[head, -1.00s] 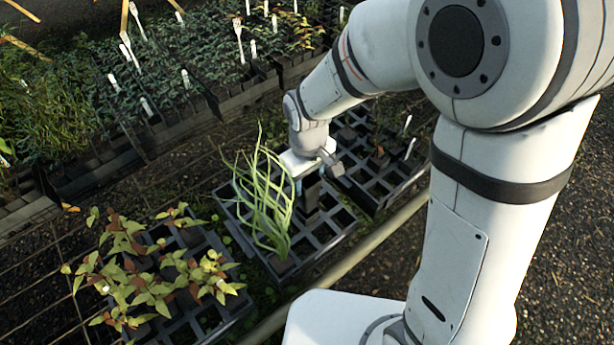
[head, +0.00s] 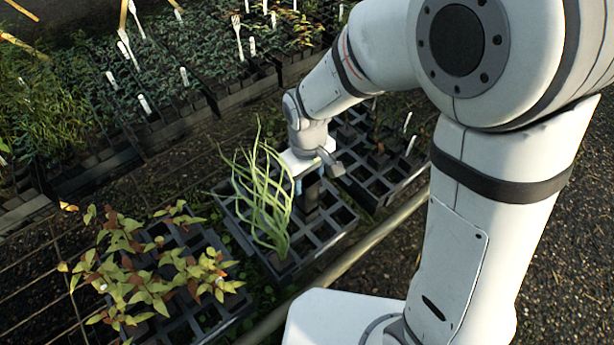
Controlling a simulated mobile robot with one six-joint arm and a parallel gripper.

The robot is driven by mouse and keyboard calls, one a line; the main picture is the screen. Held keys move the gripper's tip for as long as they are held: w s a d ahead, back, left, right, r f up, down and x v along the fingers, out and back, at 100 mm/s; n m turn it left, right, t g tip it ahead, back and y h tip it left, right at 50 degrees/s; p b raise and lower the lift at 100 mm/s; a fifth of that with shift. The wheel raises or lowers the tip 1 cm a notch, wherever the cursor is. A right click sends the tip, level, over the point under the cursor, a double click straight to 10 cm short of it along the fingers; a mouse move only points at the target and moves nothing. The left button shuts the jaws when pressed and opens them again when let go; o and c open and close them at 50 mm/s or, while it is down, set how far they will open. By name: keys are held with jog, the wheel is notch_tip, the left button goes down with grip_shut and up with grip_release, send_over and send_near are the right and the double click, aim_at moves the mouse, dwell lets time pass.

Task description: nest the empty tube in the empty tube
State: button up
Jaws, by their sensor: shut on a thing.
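My gripper (head: 313,178) points down over the middle black tray (head: 331,232), just right of a tall grass-like plant. It is shut on a dark empty tube (head: 311,194), which stands upright below the fingers, over or in the tray's grid. The plant partly covers the tray's left side, and my wrist hides the tube's top. I cannot make out a second empty tube apart from the held one, nor whether the held tube's lower end sits in another tube or in a tray cell.
The grass-like plant (head: 264,200) rises close to the gripper's left. A tray with yellow-green and reddish plants (head: 150,275) is at lower left. Another black tray (head: 372,178) lies behind to the right. Seedling trays with white labels (head: 130,60) fill the back. A pale pipe (head: 365,255) runs in front.

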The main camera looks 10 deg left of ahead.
jog(key=shift+f+b, duration=2.3)
jog(key=shift+f, duration=0.7)
jog(key=o, duration=1.3)
jog(key=shift+c, duration=0.2)
notch_tip(320, 180, up, 8)
jog(key=shift+f, duration=0.15)
jog(key=s+d+r+m+t, duration=0.1)
jog(key=s+d+r+m, duration=0.1)
jog(key=d, duration=0.5)
jog(key=s+d+r+m+t, duration=0.1)
jog(key=s+d+r+m, duration=0.2)
jog(key=d, duration=0.5)
jog(key=s+d+r+m, duration=0.2)
jog(key=d+m, duration=0.2)
jog(key=d, duration=0.4)
jog(key=shift+s+r+m+t, duration=0.2)
jog(key=shift+s+m+t, duration=0.05)
jog(key=shift+m+t, duration=0.15)
